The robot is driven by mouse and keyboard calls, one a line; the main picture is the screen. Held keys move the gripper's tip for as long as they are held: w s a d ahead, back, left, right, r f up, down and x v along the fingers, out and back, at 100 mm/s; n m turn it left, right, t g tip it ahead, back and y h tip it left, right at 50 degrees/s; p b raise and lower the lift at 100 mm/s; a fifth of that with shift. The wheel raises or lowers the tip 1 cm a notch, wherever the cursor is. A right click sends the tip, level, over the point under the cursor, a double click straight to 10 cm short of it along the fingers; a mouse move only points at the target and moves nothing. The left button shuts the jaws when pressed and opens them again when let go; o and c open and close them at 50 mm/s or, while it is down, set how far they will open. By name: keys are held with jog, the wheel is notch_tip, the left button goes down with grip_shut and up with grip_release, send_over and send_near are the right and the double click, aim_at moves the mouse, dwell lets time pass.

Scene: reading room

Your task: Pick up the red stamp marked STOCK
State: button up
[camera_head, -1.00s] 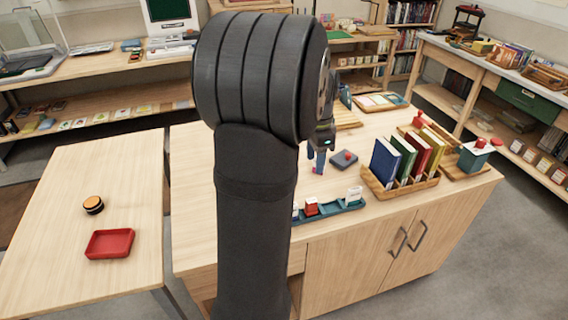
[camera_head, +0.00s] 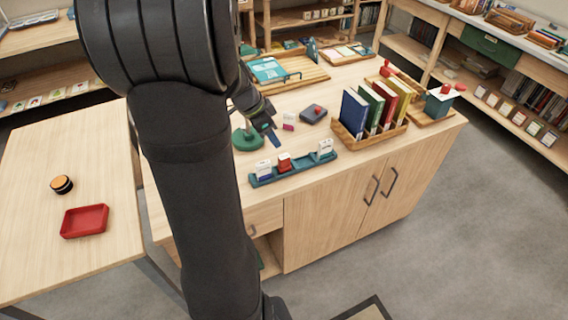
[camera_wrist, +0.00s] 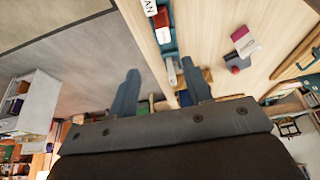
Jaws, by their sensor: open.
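A red stamp (camera_head: 285,163) stands in the middle of a teal rack (camera_head: 304,168) at the table's front edge. A white and blue stamp (camera_head: 264,171) is left of it and a white stamp (camera_head: 326,149) right. The red stamp also shows at the top of the wrist view (camera_wrist: 162,34); I cannot read its marking. My gripper (camera_head: 272,138) is open and empty, above and behind the rack, apart from the red stamp. Its two fingers stand wide apart in the wrist view (camera_wrist: 160,85).
A dark pad with a red top (camera_head: 313,113) lies behind the rack. A wooden holder with upright books (camera_head: 397,132) stands to the right. A green round base (camera_head: 247,139) is close to my gripper. A red tray (camera_head: 85,221) is on the left table.

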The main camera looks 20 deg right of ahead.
aim_at(284, 156)
jog(key=x, duration=0.7)
jog(key=shift+f, duration=0.2)
jog(key=shift+w+x, duration=0.2)
jog(key=shift+x, duration=1.2)
jog(key=shift+w+x, duration=0.15)
jog(key=shift+x, duration=1.2)
jog(key=shift+a+f, duration=0.1)
jog(key=shift+a, duration=0.1)
grip_shut()
